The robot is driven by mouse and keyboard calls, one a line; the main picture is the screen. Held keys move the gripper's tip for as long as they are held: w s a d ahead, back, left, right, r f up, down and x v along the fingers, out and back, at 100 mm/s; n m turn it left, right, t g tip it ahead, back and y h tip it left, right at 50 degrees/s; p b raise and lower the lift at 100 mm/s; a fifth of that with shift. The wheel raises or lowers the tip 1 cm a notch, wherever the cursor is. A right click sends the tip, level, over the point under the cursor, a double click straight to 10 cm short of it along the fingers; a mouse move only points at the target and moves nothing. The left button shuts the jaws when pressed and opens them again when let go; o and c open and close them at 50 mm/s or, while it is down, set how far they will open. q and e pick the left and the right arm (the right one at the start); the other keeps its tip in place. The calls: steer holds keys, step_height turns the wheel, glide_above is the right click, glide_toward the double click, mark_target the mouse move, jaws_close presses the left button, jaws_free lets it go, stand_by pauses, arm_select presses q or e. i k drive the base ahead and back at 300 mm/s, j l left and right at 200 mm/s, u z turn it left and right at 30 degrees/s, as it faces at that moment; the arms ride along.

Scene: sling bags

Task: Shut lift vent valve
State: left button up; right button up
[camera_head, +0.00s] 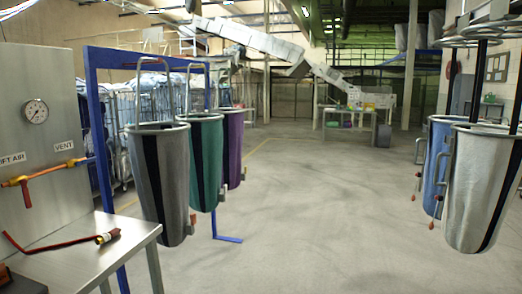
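A grey metal panel (45,120) stands at the far left with a round gauge (36,111) on it. Labels reading VENT (64,146) and "IFT AIR" (12,159), the latter cut off at the edge, sit on the panel. An orange pipe (55,172) runs across below the labels. A red valve lever (26,194) hangs down, roughly square to the pipe, near its left end. Neither of my grippers is visible, and nothing touches the lever.
A metal table (85,255) below the panel holds a dark red strap or hose with a fitting (107,236). Grey (162,180), green (206,165) and purple (235,150) sling bags hang beside a blue frame (88,100). More bags (480,185) hang right. The middle floor is clear.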

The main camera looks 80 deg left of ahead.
mark_target(87, 161)
steer(key=u, duration=0.9)
steer(key=j+u, duration=0.1)
steer(key=u, duration=0.85)
steer(key=i+u, duration=0.1)
steer(key=u, duration=1.7)
steer(key=i+l+u, duration=0.45)
steer(key=i+l, duration=0.15)
steer(key=i+l+u, duration=0.25)
steer(key=l, duration=0.3)
